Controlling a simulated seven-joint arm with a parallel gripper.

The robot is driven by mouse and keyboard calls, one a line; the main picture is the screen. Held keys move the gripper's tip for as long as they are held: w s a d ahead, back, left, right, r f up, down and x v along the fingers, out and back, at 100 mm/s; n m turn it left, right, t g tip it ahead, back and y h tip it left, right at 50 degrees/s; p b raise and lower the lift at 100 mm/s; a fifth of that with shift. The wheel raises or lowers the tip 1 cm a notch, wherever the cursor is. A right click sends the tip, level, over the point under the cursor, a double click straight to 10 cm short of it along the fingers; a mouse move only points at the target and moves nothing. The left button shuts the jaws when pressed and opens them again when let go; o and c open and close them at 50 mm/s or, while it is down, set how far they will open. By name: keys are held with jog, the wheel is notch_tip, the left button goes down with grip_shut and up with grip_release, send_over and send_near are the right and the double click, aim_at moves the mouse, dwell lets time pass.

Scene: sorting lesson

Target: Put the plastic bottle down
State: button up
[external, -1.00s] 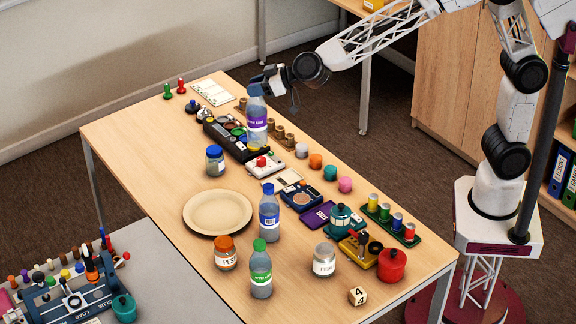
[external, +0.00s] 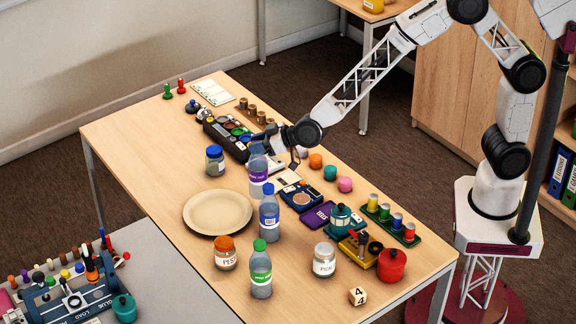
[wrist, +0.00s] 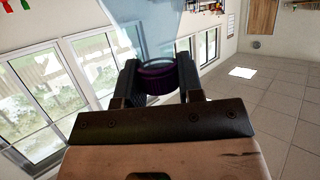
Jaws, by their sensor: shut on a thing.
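A clear plastic bottle with a purple label (external: 258,176) is in my gripper (external: 263,143), near the middle of the table beside the plate. In the wrist view its dark purple cap (wrist: 158,82) sits between the two fingers of my gripper (wrist: 158,74), with the pale blue body beyond. My gripper is shut on the bottle near its top. The bottle looks upright and low over the table; I cannot tell whether its base touches. A blue-labelled bottle (external: 269,218) stands just in front and overlaps its lower edge. A green-capped bottle (external: 261,272) stands nearer the front.
The cream plate (external: 217,211) lies to the left, and a blue-lidded jar (external: 215,162) stands behind it. Small devices, including a blue one (external: 300,197), lie to the right. An orange-lidded jar (external: 225,258) stands in front. The table's left side is clear.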

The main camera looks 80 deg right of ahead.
jog(key=shift+f, duration=0.2)
jog(key=shift+w, duration=0.1)
jog(key=w+a+f, duration=0.1)
jog(key=w+a, duration=0.2)
jog(key=w, duration=1.2)
jog(key=shift+w+a+f, duration=0.15)
jog(key=shift+w+f, duration=0.1)
jog(key=shift+f, duration=1.85)
